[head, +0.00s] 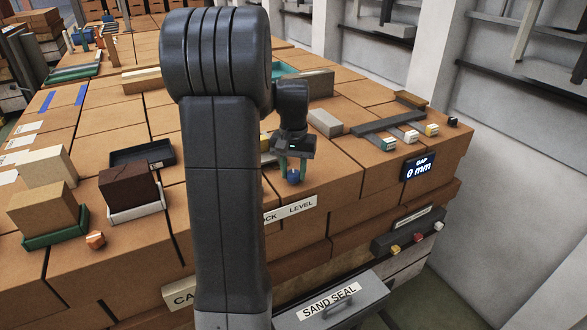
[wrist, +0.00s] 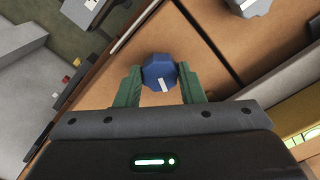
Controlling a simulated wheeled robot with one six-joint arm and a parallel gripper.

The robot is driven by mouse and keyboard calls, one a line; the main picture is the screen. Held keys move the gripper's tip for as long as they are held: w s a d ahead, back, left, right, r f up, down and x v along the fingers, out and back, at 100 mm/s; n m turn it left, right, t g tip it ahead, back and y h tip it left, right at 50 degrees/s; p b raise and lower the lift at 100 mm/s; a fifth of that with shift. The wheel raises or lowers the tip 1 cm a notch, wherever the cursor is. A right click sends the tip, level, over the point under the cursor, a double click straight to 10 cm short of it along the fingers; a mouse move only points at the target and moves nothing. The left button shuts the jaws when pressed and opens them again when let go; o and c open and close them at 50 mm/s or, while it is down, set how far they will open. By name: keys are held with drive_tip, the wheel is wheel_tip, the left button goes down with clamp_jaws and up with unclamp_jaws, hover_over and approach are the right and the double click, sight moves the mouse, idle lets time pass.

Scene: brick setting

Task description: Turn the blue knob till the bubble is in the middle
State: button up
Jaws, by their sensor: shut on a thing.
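The blue knob (wrist: 160,72) is faceted and has a white line on its face, slanting in the wrist view. My gripper (wrist: 159,80) is shut on it, with one green finger on each side. In the head view my gripper (head: 294,168) points down at the knob (head: 293,177), above the label ending in "LEVEL" (head: 290,209). A yellow-green strip (wrist: 303,135) shows at the right edge of the wrist view, partly behind my gripper; I cannot tell whether it is the vial. I cannot make out the bubble in either view.
A pale faceted piece (wrist: 250,5) is near the knob at the top of the wrist view. A "GAP 0 mm" display (head: 419,168) and a grey bar (head: 385,123) are to the right. A dark brick (head: 128,186) and a black tray (head: 143,154) are to the left.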

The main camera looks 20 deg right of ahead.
sight(293, 173)
drive_tip(key=shift+m, duration=0.8)
drive_tip(key=o, duration=1)
drive_tip(key=shift+r, duration=0.1)
wheel_tip(293, 173, up, 14)
drive_tip(key=b, duration=0.1)
drive_tip(key=shift+f, duration=0.2)
